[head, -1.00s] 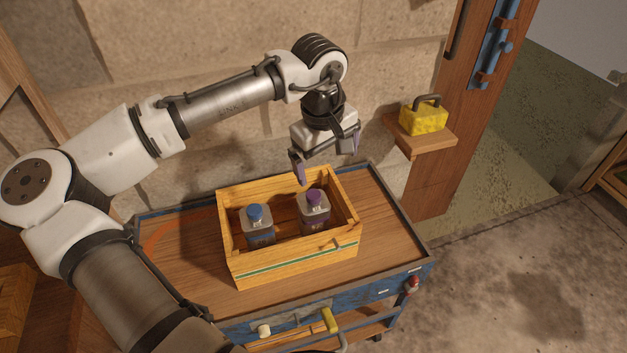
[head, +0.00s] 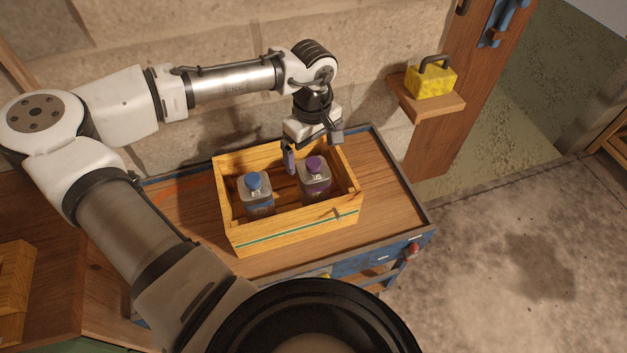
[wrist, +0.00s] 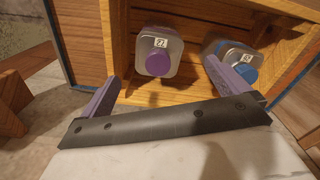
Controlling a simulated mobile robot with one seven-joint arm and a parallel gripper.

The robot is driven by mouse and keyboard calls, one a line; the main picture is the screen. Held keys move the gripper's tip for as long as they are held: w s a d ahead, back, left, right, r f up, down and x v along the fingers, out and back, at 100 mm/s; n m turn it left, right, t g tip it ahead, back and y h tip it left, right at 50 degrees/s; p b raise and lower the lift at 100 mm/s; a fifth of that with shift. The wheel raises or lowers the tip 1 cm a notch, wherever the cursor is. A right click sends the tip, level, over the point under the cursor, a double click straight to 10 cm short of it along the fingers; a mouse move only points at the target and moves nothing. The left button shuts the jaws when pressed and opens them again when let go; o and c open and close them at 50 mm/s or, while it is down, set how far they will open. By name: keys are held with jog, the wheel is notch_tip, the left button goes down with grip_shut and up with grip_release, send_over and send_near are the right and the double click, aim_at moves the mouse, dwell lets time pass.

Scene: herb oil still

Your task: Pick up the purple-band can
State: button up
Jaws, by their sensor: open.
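The purple-band can (head: 315,182), a clear squarish container with a purple cap, stands upright in the right part of the yellow wooden crate (head: 290,237). A similar blue-capped can (head: 256,203) stands to its left. My gripper (head: 312,153) is open and empty, at the back of the crate beside and a little above the purple-capped can. In the wrist view, the purple-capped can (wrist: 158,58) shows between and ahead of the two purple fingers (wrist: 161,72). The blue-capped can (wrist: 238,68) lies just past the right finger, which partly covers it. Neither finger visibly grips anything.
The crate walls stand close around both cans. The crate sits on a wooden-topped cart (head: 392,206) with a raised dark rim. A yellow block with a handle (head: 431,80) rests on a wall shelf (head: 424,105) at the right. The cart top right of the crate is clear.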

aim_at(313, 162)
jog(key=shift+w+d+f+p, duration=0.1)
jog(key=shift+f+p, duration=0.25)
jog(key=shift+f, duration=0.9)
jog(key=shift+w+f+p, duration=0.1)
jog(key=shift+f+p, duration=0.25)
jog(key=shift+f, duration=0.9)
jog(key=c, duration=1.9)
